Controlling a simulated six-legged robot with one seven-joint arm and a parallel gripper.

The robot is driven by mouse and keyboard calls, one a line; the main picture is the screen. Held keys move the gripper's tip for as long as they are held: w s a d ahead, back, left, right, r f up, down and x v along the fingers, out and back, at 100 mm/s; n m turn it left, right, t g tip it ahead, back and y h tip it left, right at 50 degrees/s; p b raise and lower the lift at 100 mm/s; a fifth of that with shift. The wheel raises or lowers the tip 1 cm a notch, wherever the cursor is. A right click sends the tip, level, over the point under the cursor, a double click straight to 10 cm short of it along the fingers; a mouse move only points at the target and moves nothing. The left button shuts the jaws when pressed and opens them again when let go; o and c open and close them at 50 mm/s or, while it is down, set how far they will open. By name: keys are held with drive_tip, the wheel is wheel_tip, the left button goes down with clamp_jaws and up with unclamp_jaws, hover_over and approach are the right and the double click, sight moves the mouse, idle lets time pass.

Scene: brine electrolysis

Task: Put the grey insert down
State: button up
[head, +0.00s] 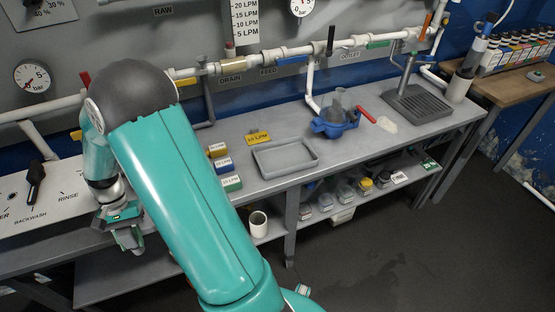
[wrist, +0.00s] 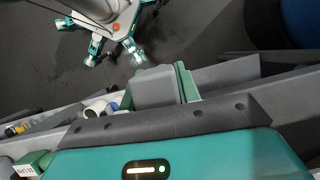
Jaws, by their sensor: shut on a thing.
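My gripper (head: 128,238) is at the left in the head view, low by the front edge of the bench, beside the white valve panel. In the wrist view my gripper (wrist: 158,88) is shut on the grey insert (wrist: 155,87), a plain grey block between its green fingers. The insert is held over the bench's front edge, with the floor showing beyond it. In the head view the insert is too small to make out clearly.
A shallow grey tray (head: 263,170) lies empty on the grey bench. Left of it are labelled tan (head: 217,149), blue (head: 223,164) and green (head: 231,184) blocks. A blue fixture (head: 333,125) and a drain grate (head: 418,104) are further right.

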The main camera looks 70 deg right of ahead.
drive_tip(key=w+a+f+n+g+h, duration=0.2)
drive_tip(key=w+a+f+n, duration=0.4)
drive_tip(key=w+a+n, duration=0.4)
drive_tip(key=shift+w+a+f+n+h, duration=0.2)
drive_tip(key=shift+w+a+n+h, duration=0.1)
drive_tip(key=shift+w+a+h, duration=0.4)
